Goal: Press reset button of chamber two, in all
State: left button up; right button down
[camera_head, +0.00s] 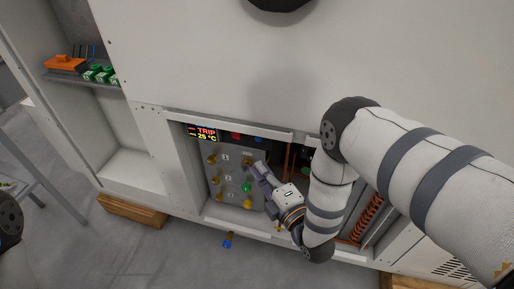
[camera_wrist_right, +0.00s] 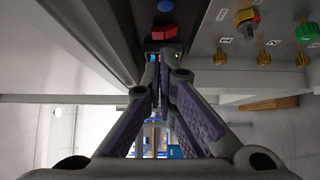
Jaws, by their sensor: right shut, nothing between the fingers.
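A grey panel (camera_head: 222,187) marked 1, 2 and 3 sits in the low open bay of the white cabinet. It carries brass knobs (camera_head: 212,160), a green knob or button (camera_head: 247,188) and a yellow one (camera_head: 247,204). Above it are a display (camera_head: 203,133) reading TRIP 25 °C, a red button (camera_head: 236,136) and a blue button (camera_head: 259,139). No button reads as reset. My right gripper (camera_head: 257,170) is shut and empty in front of the panel's right side. In the right wrist view, the red button (camera_wrist_right: 164,32) and blue button (camera_wrist_right: 165,6) lie beyond the fingertips. My left gripper is out of view.
The bay's top edge (camera_head: 225,126) overhangs the panel. Orange coils (camera_head: 366,214) stand at the right. A shelf (camera_head: 88,78) at upper left holds an orange item and green parts. A wooden block (camera_head: 132,209) is under the cabinet.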

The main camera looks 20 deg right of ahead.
aim_at(259, 138)
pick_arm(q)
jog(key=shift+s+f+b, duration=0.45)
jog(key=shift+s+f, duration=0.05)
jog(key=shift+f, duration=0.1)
pick_arm(e)
jog(key=shift+w+d, duration=0.2)
jog(key=shift+w, duration=1.15)
jog(key=shift+w+d, duration=0.25)
jog(key=shift+w, duration=1.15)
jog(key=shift+w+d, duration=0.2)
jog(key=shift+w, duration=1.15)
